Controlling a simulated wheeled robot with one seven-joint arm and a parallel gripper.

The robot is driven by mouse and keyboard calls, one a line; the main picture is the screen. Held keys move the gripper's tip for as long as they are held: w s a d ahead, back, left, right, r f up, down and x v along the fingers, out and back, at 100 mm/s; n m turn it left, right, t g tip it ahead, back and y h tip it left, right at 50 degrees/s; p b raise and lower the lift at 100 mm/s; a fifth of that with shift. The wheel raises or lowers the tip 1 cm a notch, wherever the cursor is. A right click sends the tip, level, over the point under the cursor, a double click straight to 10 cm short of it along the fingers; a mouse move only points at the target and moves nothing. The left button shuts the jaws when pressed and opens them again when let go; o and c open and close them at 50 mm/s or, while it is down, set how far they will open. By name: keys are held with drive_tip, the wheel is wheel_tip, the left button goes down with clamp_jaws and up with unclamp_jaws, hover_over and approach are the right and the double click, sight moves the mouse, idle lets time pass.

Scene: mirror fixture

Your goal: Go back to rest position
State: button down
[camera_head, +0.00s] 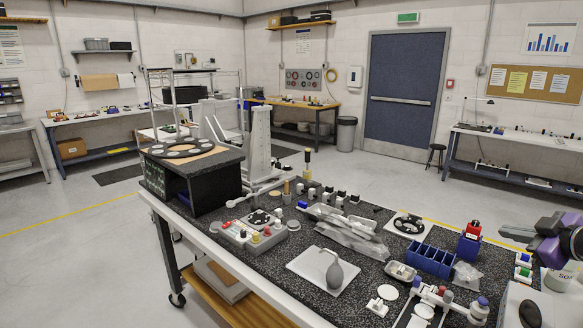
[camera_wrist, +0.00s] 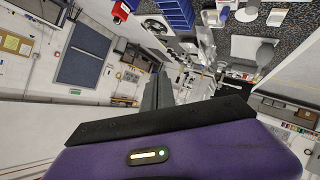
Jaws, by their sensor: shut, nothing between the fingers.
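My gripper (camera_head: 507,233) shows at the right edge of the head view, held above the right part of the workbench. Its fingers are together with nothing between them. In the wrist view the closed grey fingers (camera_wrist: 158,90) stand beyond my purple wrist housing, and that picture is tilted, with the bench at the top. The gripper is apart from the bench objects. Most of my arm is out of view.

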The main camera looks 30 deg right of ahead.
drive_tip(key=s+a+f+m+t+h, duration=0.15)
drive_tip(key=a+f+m, duration=0.25)
drive_tip(key=a, duration=0.4)
drive_tip(key=a+f+m+t+h+b, duration=0.1)
drive_tip(key=a+f+m+h, duration=0.25)
drive_tip(key=a, duration=0.45)
drive_tip(key=s+a+f+m+t+h, duration=0.1)
drive_tip(key=a+f+m, duration=0.2)
drive_tip(key=a+f, duration=0.35)
drive_tip(key=s+a+f+n+y, duration=0.2)
drive_tip(key=s+a+y, duration=0.1)
drive_tip(key=s+a, duration=0.4)
drive_tip(key=s+a+f+n+y+b, duration=0.1)
drive_tip(key=s+a+n+y, duration=0.1)
drive_tip(key=s+a, duration=0.5)
drive_tip(key=s+a+f+n+y+b, duration=0.1)
drive_tip(key=s+a+y, duration=0.4)
drive_tip(key=a, duration=0.8)
drive_tip(key=s+f+n+g, duration=0.1)
drive_tip(key=s+n, duration=0.1)
drive_tip(key=shift+s+f, duration=0.35)
